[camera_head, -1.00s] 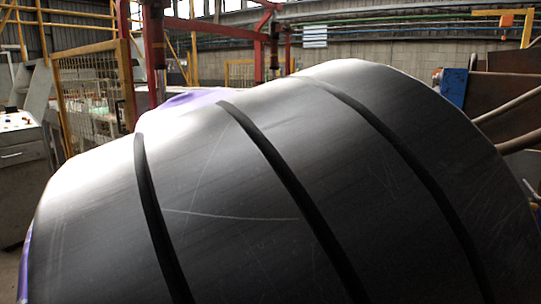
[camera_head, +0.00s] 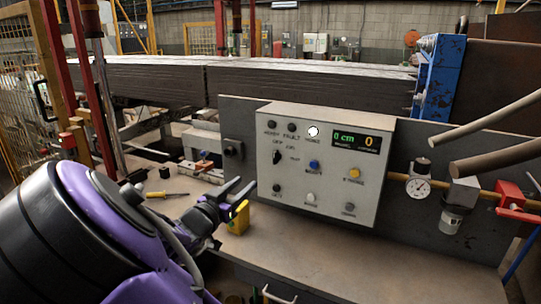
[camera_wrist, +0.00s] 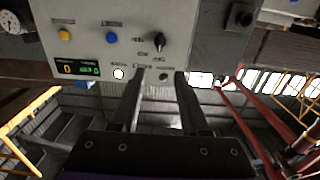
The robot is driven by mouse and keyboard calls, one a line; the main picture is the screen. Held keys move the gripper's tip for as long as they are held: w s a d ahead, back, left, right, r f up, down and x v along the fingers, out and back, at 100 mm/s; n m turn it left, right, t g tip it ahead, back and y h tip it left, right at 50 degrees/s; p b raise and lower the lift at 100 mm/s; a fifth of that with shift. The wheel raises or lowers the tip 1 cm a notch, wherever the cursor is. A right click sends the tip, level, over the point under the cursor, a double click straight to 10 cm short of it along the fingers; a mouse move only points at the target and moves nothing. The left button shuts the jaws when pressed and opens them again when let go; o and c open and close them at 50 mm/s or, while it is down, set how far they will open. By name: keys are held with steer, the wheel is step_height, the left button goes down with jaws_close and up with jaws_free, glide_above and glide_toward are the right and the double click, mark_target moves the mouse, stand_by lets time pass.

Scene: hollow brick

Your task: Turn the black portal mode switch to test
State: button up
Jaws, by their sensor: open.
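The black mode switch (camera_head: 277,157) is a small rotary knob on the left part of the light grey control box (camera_head: 330,165). Its labels are too small to read for sure, and I cannot tell which position it points to. The wrist view shows the box upside down, with the black switch (camera_wrist: 159,41) just beyond my fingertips. My gripper (camera_head: 241,189) is open and empty, in front of the box, to the left of and below the switch. In the wrist view both fingers of my gripper (camera_wrist: 159,74) point at the box, and they appear apart from it.
The box also bears a blue button (camera_head: 313,164), a yellow button (camera_head: 354,174) and a lit display (camera_head: 356,141). Another black knob (camera_head: 232,149) sits on the plate to the left. A yellow block (camera_head: 238,218) and a screwdriver (camera_head: 168,195) lie on the bench. A gauge (camera_head: 418,187) is at right.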

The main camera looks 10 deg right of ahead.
mark_target(274, 157)
steer(key=x, duration=1.7)
steer(key=shift+b, duration=0.35)
jaws_close()
